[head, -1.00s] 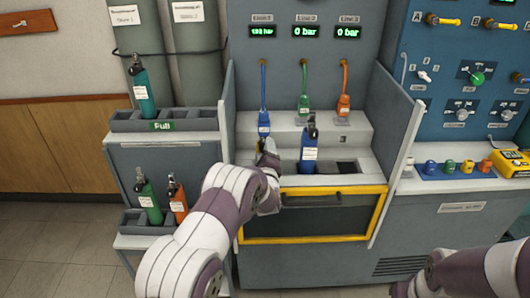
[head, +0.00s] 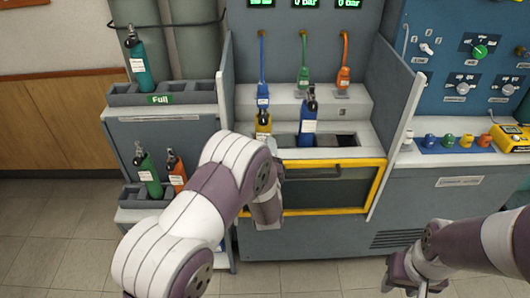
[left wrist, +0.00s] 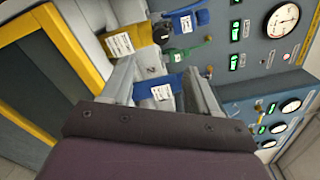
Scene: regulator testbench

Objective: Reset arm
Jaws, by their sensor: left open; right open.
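My left gripper (head: 267,208) is low in front of the yellow-framed bench door in the head view, partly hidden by my left arm. The left wrist view shows its two fingers apart (left wrist: 161,72), with the blue cylinder (left wrist: 156,88) seen beyond the gap, not held. My right gripper (head: 405,276) is open at the lower right, in front of the bench and clear of it. The blue cylinder (head: 308,122) stands upright in the bench's slot row. A yellow cylinder (head: 263,124) stands left of it, under the blue line connector (head: 263,92).
Green (head: 304,83) and orange (head: 344,77) line connectors hang at the back. A rack (head: 194,92) labelled Full holds a teal cylinder (head: 140,62); green and orange cylinders stand below. Side panels (head: 396,128) flank the bench. Floor is open in front of the right bench.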

